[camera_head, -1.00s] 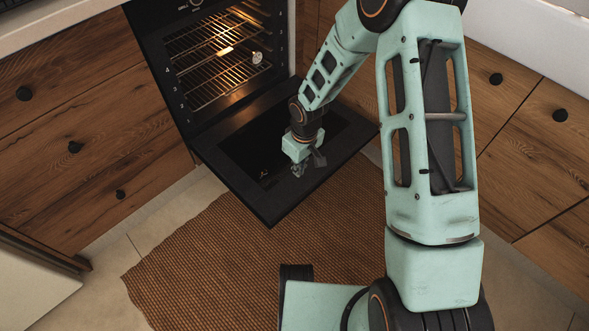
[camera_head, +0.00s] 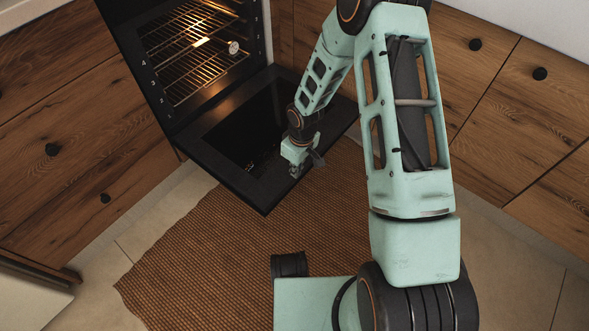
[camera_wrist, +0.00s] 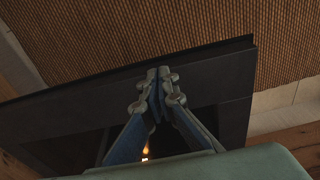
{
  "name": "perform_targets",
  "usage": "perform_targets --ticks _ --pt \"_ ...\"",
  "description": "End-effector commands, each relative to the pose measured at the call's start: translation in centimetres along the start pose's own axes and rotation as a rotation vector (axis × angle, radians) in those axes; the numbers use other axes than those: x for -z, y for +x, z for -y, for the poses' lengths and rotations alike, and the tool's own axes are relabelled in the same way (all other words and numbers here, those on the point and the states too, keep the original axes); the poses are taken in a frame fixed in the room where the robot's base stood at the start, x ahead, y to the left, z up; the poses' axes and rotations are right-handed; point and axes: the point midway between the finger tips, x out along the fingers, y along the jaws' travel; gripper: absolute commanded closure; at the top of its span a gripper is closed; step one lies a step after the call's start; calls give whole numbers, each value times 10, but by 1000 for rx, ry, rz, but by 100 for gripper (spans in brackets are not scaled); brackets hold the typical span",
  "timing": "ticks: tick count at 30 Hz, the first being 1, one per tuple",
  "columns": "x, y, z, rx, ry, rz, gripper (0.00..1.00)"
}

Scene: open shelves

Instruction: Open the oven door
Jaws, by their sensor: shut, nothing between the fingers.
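The oven (camera_head: 195,50) stands at the upper left of the head view with its lit racks showing. Its black door (camera_head: 265,195) is folded down, close to level, above the rug. My gripper (camera_head: 296,173) is over the door's inner face, towards its outer edge. In the wrist view the gripper (camera_wrist: 157,78) has its fingertips together with nothing between them, in front of the dark door frame (camera_wrist: 215,80). I cannot tell whether the fingers touch the door. The door's handle is hidden.
A brown woven rug (camera_head: 200,265) covers the floor before the oven. Wooden drawers (camera_head: 85,150) stand to the left and wooden cabinets (camera_head: 500,110) to the right. A light-coloured unit (camera_head: 30,295) is at the lower left. Tiled floor shows on both sides.

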Motion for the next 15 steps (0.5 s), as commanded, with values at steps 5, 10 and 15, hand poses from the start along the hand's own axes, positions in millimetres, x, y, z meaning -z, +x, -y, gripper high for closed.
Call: perform_targets --ticks 5,10,15 --pt "0 -2 0 0 0 0 100" --pt "5 -18 1 -1 0 0 100" --pt "14 -48 3 -2 0 -2 100"
